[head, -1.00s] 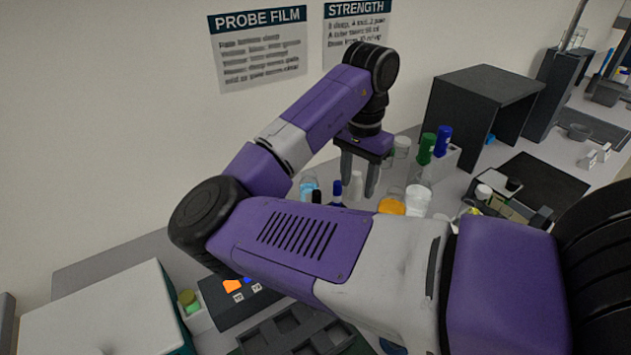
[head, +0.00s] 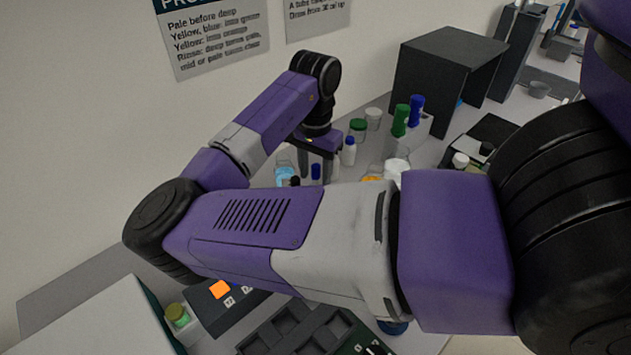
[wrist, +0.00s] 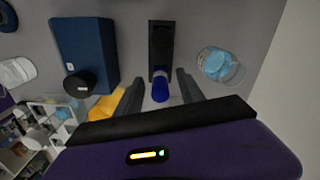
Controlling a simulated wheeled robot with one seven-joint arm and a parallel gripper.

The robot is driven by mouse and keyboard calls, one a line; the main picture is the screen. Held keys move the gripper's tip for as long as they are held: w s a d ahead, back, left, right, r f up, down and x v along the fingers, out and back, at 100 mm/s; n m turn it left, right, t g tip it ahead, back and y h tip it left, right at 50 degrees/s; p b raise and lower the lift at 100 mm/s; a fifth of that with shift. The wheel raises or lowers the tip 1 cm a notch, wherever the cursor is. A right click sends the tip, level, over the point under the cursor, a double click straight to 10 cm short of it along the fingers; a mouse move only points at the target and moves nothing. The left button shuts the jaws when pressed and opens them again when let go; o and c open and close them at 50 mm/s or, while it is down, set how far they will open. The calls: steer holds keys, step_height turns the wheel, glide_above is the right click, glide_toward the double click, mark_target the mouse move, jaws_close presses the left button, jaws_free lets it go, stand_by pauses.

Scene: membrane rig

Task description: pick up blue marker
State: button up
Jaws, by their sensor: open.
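A blue-capped piece (head: 315,172), which looks like the blue marker, stands on the bench under my gripper (head: 319,160). In the wrist view its round blue end (wrist: 160,90) lies between the two fingers of my gripper (wrist: 159,88), with a gap on each side. A narrow black piece (wrist: 162,42) adjoins it there. The jaws are open and hold nothing. Its lower part is hidden behind my arm in the head view. Another blue upright piece (head: 416,110) stands beside a green one (head: 400,120) in a white holder, farther right.
A beaker of blue liquid (head: 284,173) is close on the left; it also shows in the wrist view (wrist: 218,66). A dark open box (head: 448,70) stands back right.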

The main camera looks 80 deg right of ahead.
steer(key=shift+f, duration=0.35)
jaws_close()
steer(key=shift+r, duration=0.15)
